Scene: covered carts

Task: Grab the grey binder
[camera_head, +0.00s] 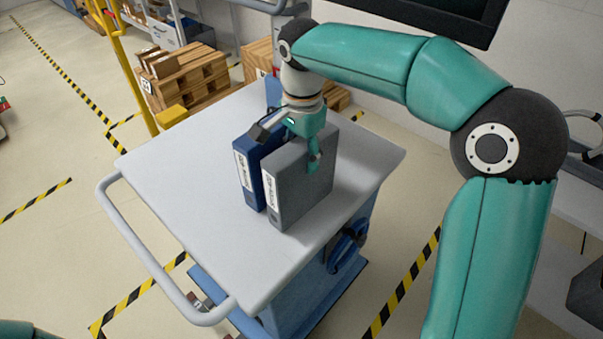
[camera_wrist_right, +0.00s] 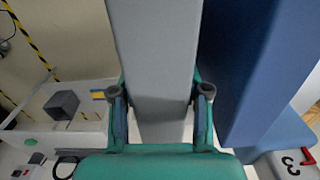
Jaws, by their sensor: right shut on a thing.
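The grey binder (camera_head: 301,187) stands upright on the white cart top in the head view, its labelled spine facing the front left. My right gripper (camera_head: 312,158) is above it with its fingers down over the top part. In the right wrist view the grey binder (camera_wrist_right: 157,70) lies between the two fingers of my right gripper (camera_wrist_right: 160,95), which is shut on it. A blue binder (camera_head: 249,172) stands close beside it on the left; it also shows in the right wrist view (camera_wrist_right: 250,60). My left gripper is not in view.
The cart top (camera_head: 200,190) is bare around the binders, with a grey handle rail (camera_head: 150,262) at its left. Another blue object (camera_head: 273,90) stands at the cart's far edge. Wooden crates (camera_head: 182,80) and a yellow post (camera_head: 130,70) are behind.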

